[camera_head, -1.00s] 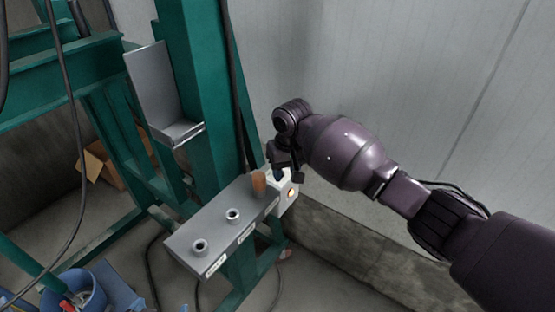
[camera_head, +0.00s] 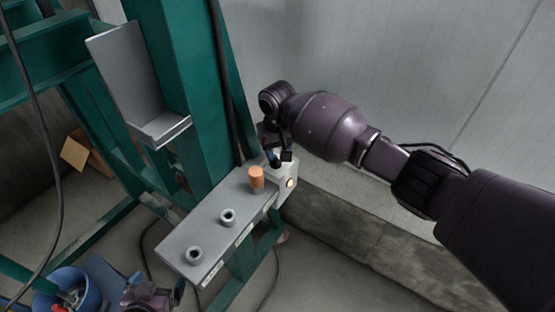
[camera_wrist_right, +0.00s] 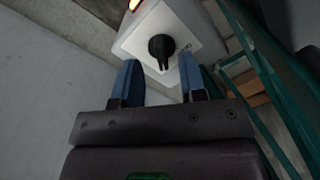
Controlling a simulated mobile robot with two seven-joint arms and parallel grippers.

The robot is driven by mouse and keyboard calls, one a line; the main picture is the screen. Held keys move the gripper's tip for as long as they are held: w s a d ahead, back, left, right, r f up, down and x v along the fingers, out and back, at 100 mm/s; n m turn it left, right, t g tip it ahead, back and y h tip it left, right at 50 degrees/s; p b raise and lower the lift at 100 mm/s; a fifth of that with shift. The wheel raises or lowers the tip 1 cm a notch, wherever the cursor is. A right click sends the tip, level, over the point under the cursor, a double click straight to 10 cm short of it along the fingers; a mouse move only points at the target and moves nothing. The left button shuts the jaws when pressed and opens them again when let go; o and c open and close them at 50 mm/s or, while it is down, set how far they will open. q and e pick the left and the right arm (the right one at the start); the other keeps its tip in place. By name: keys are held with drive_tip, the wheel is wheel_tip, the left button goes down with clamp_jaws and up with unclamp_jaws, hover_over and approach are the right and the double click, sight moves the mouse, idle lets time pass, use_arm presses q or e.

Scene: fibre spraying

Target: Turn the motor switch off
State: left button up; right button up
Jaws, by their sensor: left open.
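The motor switch is a black rotary knob (camera_wrist_right: 161,48) on a pale square plate of a white box (camera_head: 285,187). In the right wrist view the knob points down the picture, toward my gripper. My right gripper (camera_wrist_right: 160,62) is open, one blue finger to each side of the knob's lower end; I see no contact. In the head view my right gripper (camera_head: 281,158) is right above the box and hides the knob. My left gripper (camera_head: 178,291) is at the bottom left, small and partly cut off, open, well away from the box.
A green post (camera_head: 205,100) stands behind; a blue bucket (camera_head: 88,290) is lower left.

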sight(278, 161)
drive_tip(key=shift+f, duration=1.8)
clamp_jaws()
